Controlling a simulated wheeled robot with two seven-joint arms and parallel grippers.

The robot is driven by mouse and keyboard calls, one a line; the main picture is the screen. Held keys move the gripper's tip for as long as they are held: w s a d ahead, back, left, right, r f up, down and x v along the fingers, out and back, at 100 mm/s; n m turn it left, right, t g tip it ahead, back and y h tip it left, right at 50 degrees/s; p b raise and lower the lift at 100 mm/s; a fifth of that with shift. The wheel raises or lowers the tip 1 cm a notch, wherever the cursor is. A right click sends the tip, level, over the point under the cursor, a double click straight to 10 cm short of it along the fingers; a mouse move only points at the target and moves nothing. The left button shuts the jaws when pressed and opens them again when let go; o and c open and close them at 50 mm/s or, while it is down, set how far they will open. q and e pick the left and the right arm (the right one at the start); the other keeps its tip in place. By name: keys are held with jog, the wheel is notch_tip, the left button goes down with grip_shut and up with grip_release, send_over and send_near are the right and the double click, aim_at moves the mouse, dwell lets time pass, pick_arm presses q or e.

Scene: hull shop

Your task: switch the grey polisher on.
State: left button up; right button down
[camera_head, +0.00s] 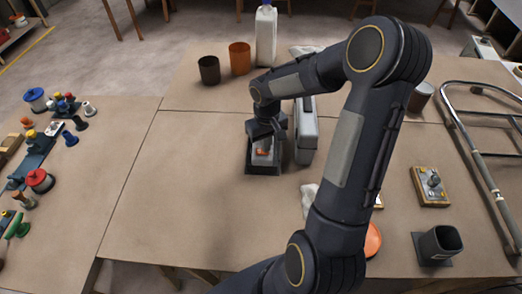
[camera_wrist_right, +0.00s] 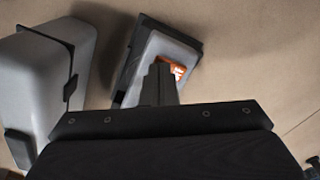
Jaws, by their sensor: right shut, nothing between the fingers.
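A grey box-shaped device in a dark frame, which looks like the grey polisher (camera_head: 257,160), stands on the table in the middle of the head view. An orange switch-like part (camera_wrist_right: 176,67) shows on its grey face in the right wrist view, partly covered by my fingers. My right gripper (camera_head: 267,143) is shut and empty, pointing down at the device close to the orange part. I cannot tell whether the fingertips (camera_wrist_right: 160,72) touch it. The switch's position is not clear. My left gripper is not in view.
A grey case (camera_head: 306,140) with a dark band stands close to the right of the device. A metal frame (camera_head: 480,150) lies at right.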

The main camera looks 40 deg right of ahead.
jog(key=shift+f, duration=0.3)
jog(key=shift+r, duration=0.15)
jog(key=shift+r+p, duration=2.35)
jog(key=shift+r, duration=1)
